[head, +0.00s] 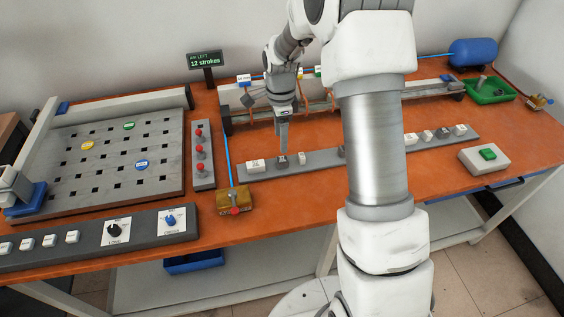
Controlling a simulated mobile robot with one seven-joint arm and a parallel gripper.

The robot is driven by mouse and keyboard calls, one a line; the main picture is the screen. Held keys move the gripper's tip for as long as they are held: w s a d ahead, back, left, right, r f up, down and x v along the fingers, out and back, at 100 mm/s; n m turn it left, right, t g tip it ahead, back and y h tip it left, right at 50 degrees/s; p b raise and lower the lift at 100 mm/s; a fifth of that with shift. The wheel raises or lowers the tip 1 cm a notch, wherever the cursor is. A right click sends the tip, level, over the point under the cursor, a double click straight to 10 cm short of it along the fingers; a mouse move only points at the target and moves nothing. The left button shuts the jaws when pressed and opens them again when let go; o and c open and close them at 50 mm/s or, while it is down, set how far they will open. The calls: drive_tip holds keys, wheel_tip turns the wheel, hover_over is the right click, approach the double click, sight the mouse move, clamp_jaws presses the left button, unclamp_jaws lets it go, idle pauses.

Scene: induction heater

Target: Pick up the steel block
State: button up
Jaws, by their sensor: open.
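A long grey rail (320,160) on the orange bench carries several small blocks. A dark grey block (281,161) sits near its left end, between a white labelled block (256,166) and a small pale block (302,158). I cannot read which block is the steel one. My gripper (283,150) points straight down over the dark block, its fingers seen edge-on. It is open, with the fingertips at or just above the block; I cannot tell whether they touch or straddle it. My arm hides the middle of the rail.
More blocks (427,135) stand on the rail's right part. A brass valve box (235,200) stands left of the rail. A perforated grey board (110,155) fills the bench's left. Behind stands a long frame (425,88). A green button box (487,157) sits at right.

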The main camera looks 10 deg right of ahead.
sight(282, 159)
wheel_tip(282, 159, down, 3)
drive_tip(key=shift+r, duration=0.1)
drive_tip(key=f, duration=0.4)
drive_tip(key=shift+s+d+f, duration=0.1)
drive_tip(key=shift+s+f, duration=0.05)
drive_tip(key=shift+s, duration=0.25)
drive_tip(key=shift+f, duration=0.45)
clamp_jaws()
